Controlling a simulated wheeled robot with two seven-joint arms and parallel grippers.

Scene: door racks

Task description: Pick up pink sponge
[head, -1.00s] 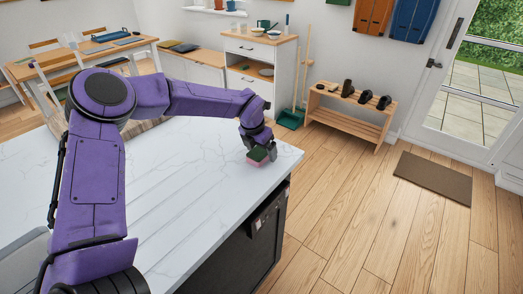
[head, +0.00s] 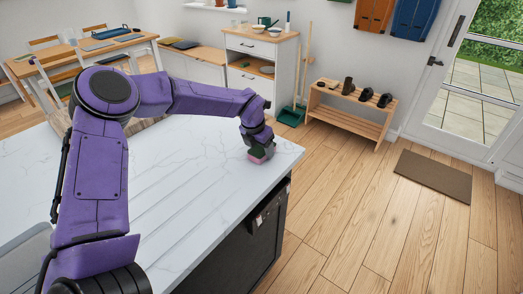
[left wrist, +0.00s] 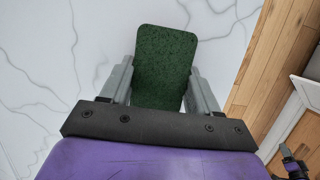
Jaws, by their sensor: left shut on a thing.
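The pink sponge (head: 257,159) is at the far right corner of the white marble counter (head: 190,190). Its green scouring top (left wrist: 165,60) faces up between the fingers in the left wrist view. My left gripper (head: 262,150) is around the sponge, with a grey finger on each side, and is shut on it. The gripper hides much of the sponge in the head view, and I cannot tell whether the sponge touches the counter. My right gripper is in neither view.
The counter around the sponge is bare, and its right edge is close by. Beyond it are a wooden floor, a shoe rack (head: 345,120) with shoes, a green dustpan (head: 291,117) and a brown mat (head: 433,177). A white cabinet (head: 248,80) stands behind.

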